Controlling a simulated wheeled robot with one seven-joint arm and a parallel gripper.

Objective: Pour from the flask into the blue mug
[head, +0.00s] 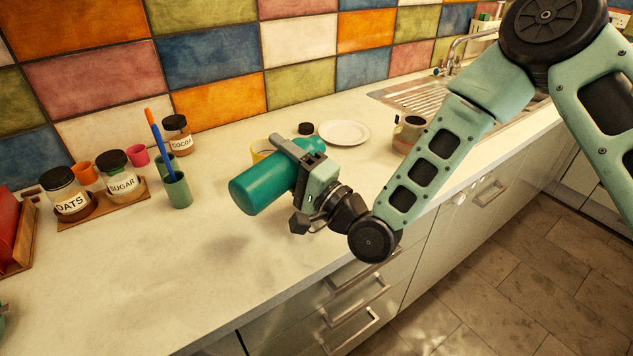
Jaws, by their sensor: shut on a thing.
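My gripper (291,172) is shut on the teal flask (258,187) and holds it above the counter. The flask is tilted close to lying flat, with its rounded end towards the left front. No plainly blue mug shows. A yellow mug or cup (259,155) stands just behind the flask, mostly hidden by it. A brownish-grey mug (408,134) with a dark inside stands to the right, partly behind my arm. I cannot tell whether anything flows from the flask.
A green cup with pens (178,190), a cocoa jar (178,136), and a board (112,203) with labelled jars stand left. A sink (415,93) is at back right. The front-left counter is clear.

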